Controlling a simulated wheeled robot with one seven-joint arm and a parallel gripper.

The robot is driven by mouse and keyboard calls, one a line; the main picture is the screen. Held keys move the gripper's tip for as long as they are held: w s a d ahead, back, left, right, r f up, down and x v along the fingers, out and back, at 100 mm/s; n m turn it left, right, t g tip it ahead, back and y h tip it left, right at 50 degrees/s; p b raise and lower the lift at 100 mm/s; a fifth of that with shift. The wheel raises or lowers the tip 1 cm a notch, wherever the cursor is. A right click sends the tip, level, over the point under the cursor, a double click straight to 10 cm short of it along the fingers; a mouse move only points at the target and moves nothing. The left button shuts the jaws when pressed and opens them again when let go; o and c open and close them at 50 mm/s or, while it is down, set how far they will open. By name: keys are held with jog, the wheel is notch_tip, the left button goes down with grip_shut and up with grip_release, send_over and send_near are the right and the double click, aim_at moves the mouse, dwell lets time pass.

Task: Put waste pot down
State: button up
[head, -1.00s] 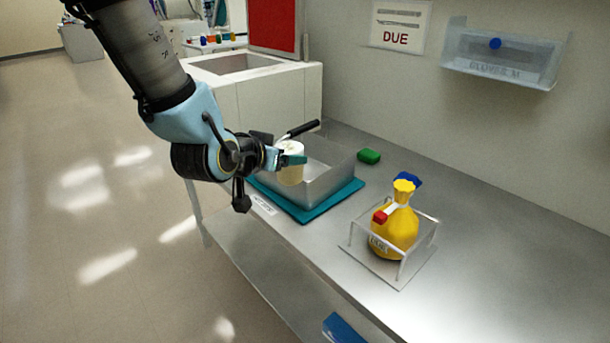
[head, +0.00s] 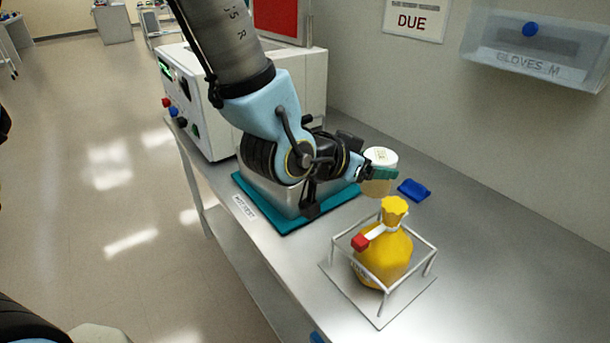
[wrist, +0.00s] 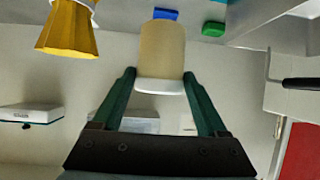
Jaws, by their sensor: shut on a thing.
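The waste pot (head: 380,180) is a cream pot with a white lid. My gripper (head: 376,173) is shut on it, with the green fingers on either side near the lid. The pot is upright in the head view and appears held above the bench, to the right of the metal tray. In the wrist view the pot (wrist: 162,52) sits between the fingers of my gripper (wrist: 160,78), its base pointing away. The bench directly under the pot is partly hidden.
A yellow tied bag (head: 385,257) stands in a white wire frame, nearer than the pot. A blue item (head: 414,189) lies just right of the pot. The metal tray (head: 268,190) sits on a teal mat (head: 278,222). Bare bench (head: 500,240) extends to the right.

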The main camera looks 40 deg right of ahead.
jog(key=w+p, duration=0.7)
jog(key=w, duration=1.2)
jog(key=f, duration=0.3)
jog(key=f+p, duration=0.1)
jog(key=f, duration=0.2)
jog(key=f+p, duration=0.1)
jog(key=f, duration=0.3)
jog(key=shift+s+a+f, duration=0.1)
jog(key=shift+s+a, duration=0.1)
jog(key=shift+a, duration=0.05)
jog(key=shift+w+f+p, duration=0.2)
jog(key=shift+f+p, duration=0.25)
jog(key=shift+p, duration=0.35)
jog(key=shift+f, duration=0.1)
jog(key=shift+f, duration=0.1)
jog(key=shift+f+b, duration=0.35)
jog(key=shift+b, duration=0.2)
